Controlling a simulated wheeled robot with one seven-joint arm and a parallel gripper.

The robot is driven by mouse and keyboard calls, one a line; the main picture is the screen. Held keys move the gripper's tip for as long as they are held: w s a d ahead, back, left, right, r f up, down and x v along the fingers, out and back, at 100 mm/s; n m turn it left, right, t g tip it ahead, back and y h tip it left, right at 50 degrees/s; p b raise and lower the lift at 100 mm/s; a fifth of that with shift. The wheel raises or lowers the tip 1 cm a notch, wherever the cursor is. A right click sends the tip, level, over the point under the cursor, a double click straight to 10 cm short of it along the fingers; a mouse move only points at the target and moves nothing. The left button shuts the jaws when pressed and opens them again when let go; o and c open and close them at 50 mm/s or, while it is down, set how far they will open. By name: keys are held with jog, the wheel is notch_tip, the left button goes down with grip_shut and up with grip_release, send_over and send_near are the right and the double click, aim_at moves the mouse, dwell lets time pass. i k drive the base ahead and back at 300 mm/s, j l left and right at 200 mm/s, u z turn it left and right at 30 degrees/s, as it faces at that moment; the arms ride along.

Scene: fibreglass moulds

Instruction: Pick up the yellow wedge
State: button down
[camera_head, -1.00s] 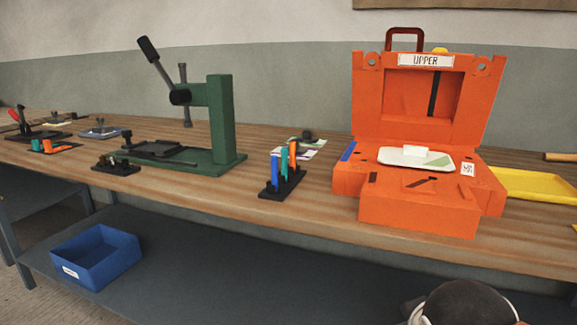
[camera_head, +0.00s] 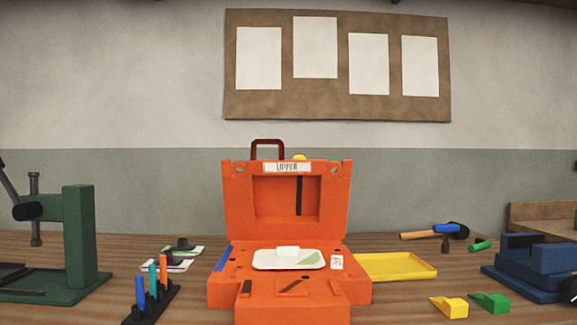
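The yellow wedge (camera_head: 453,306) lies on the wooden bench at the lower right of the head view. It sits in front of the yellow tray and to the right of the orange mould. A green wedge (camera_head: 492,302) of similar shape lies just to its right, a small gap apart. My gripper is not in view, so its state and its place relative to the wedge do not show.
The open orange mould (camera_head: 335,219), marked UPPER, stands in the middle. A yellow tray (camera_head: 398,268) and a hammer (camera_head: 418,235) lie behind the wedges. A blue vise-like block (camera_head: 540,262) stands right. A tool rack (camera_head: 153,299) and green press (camera_head: 80,240) stand left.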

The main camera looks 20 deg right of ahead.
aim_at(453, 308)
jog(key=z, duration=1.5)
